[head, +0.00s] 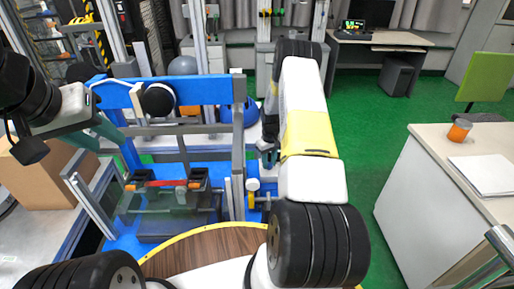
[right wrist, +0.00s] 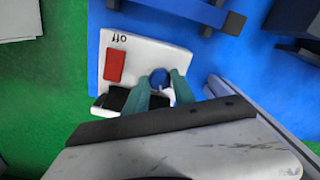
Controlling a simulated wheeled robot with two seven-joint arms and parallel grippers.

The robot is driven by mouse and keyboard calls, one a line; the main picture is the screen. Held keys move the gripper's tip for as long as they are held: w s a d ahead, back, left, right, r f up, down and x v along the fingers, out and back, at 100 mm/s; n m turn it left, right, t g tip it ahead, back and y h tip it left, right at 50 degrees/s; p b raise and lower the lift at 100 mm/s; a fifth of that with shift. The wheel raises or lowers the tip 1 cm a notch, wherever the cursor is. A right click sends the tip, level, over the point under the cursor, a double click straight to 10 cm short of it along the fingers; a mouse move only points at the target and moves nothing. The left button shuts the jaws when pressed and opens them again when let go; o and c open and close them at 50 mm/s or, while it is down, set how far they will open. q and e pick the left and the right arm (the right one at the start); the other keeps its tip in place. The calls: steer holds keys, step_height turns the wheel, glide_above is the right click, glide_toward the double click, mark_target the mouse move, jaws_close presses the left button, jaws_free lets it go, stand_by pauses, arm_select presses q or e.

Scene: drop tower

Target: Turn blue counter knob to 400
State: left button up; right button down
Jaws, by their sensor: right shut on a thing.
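The blue counter knob (right wrist: 159,76) sits on a white counter box (right wrist: 152,54) in the right wrist view. My right gripper (right wrist: 161,84) has its two teal fingers on either side of the knob, shut on it. The box also carries a red switch (right wrist: 115,65) and the word "off", upside down in this view. A dark panel on the box is partly hidden by the fingers, and no counter reading shows. In the head view my right arm hides the knob. My left gripper (head: 100,133) is beside the blue frame at the left; its finger gap is unclear.
The drop tower's blue crossbeam (head: 195,90) and metal posts stand left of my right arm. A round wooden tabletop (head: 205,247) is in front. A white desk (head: 440,215) with an orange can (head: 459,131) stands at the right. Green floor is free between.

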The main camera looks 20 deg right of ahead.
mark_target(269, 164)
steer(key=shift+m, duration=2)
steer(key=c, duration=1.1)
jaws_free()
steer(key=shift+o, duration=0.2)
steer(key=shift+r, duration=0.1)
step_height(269, 164, up, 8)
steer(key=shift+f, duration=0.15)
steer(key=shift+s, duration=0.1)
